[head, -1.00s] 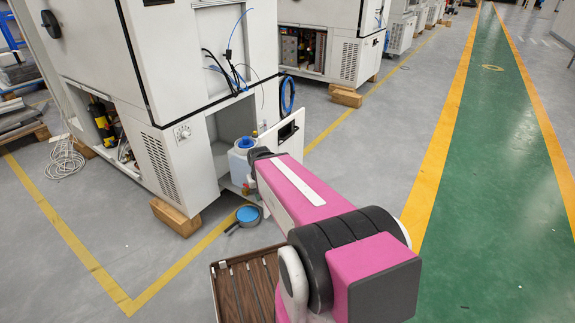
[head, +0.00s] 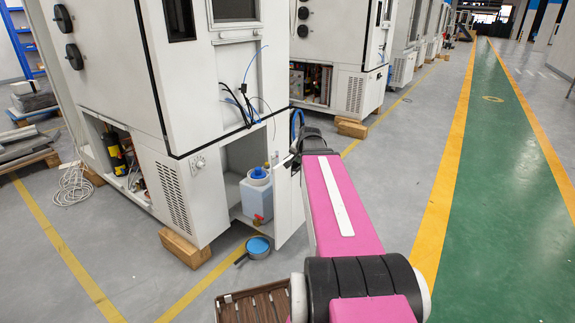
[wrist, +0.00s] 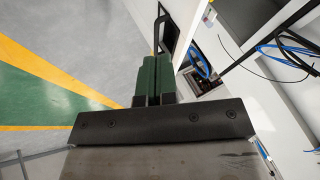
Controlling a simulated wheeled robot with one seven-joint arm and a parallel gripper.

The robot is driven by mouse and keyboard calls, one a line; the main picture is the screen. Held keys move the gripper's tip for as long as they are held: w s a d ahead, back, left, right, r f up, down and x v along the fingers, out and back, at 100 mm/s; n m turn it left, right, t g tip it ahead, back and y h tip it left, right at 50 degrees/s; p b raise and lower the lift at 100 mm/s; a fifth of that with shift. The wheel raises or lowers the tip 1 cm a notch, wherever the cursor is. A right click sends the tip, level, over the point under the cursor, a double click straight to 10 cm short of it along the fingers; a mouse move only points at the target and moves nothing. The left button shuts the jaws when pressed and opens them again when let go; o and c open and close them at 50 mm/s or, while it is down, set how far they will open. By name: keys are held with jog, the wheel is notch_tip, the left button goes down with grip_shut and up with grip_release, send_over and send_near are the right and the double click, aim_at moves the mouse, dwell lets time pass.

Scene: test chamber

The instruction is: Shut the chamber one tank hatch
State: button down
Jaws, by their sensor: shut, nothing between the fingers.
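The tank hatch (head: 288,205) is a white panel that stands swung out from the low compartment at the chamber's front corner. Inside the compartment is a pale tank (head: 257,198) with a blue cap, partly covered by the hatch. My gripper (head: 300,146) is near the hatch's upper edge in the head view, its tips mostly hidden by my arm. In the wrist view, the green fingers (wrist: 153,68) are shut together and empty. They are close to a white panel with a black recess and handle (wrist: 166,35); whether they touch it I cannot tell.
The chamber cabinet (head: 190,190) rises behind the hatch, with cables (head: 242,100) hanging above the compartment. Wooden blocks (head: 184,248) support the cabinet. The green walkway (head: 480,170) at right is clear.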

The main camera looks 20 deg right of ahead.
jog(key=w+a+f, duration=0.1)
jog(key=w+f, duration=0.6)
jog(key=w, duration=0.2)
jog(key=shift+w+a+f, duration=0.15)
jog(key=shift+w+a, duration=0.1)
jog(key=shift+a, duration=0.05)
jog(key=shift+w, duration=0.1)
jog(key=w+a, duration=0.9)
jog(key=w, duration=0.3)
jog(key=w+a, duration=1)
jog(key=w, duration=0.3)
jog(key=shift+a, duration=0.3)
